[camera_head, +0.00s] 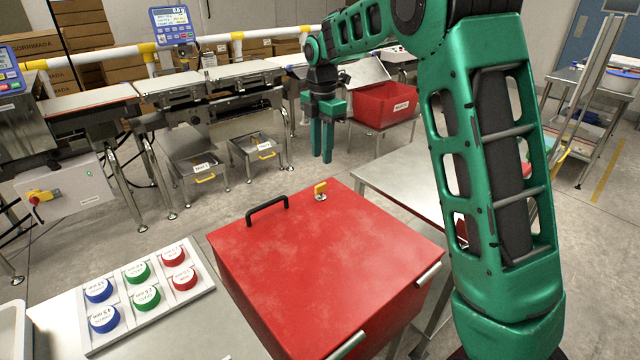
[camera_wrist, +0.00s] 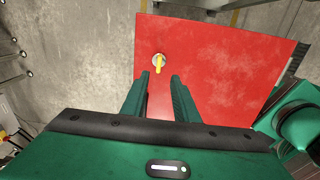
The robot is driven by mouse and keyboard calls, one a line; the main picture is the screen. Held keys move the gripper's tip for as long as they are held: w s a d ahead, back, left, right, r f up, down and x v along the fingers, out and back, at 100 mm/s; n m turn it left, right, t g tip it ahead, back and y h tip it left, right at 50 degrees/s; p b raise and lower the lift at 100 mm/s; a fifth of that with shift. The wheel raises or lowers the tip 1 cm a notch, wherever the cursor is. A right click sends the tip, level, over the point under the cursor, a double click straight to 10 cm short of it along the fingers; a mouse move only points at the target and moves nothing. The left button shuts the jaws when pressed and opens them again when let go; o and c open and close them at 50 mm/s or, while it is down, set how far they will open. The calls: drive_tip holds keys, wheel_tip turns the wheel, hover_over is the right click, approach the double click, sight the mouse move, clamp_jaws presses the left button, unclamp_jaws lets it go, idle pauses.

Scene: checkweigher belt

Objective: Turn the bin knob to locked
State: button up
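The bin knob (camera_head: 321,190) is a small yellow handle on a round metal base, set on the red lid of the bin (camera_head: 320,265) near its far edge. In the wrist view the yellow knob (camera_wrist: 159,62) lies just ahead of my fingertips, nearer the left one. My gripper (camera_head: 326,160) hangs pointing down above and beyond the knob, apart from it. In the wrist view the two green fingers (camera_wrist: 161,76) stand apart with nothing between them. Any lock marking is too small to read.
A black handle (camera_head: 267,208) rises from the lid left of the knob. A tray of coloured weights or caps (camera_head: 150,295) lies at the front left. A metal table (camera_head: 400,180) stands to the right, and a red crate (camera_head: 384,104) behind. Conveyor sections (camera_head: 170,84) run along the back.

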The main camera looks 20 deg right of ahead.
sight(321, 190)
wheel_tip(321, 190, down, 11)
drive_tip(key=shift+w+a+r, duration=0.1)
drive_tip(key=shift+w+a, duration=0.05)
idle(0.4)
clamp_jaws()
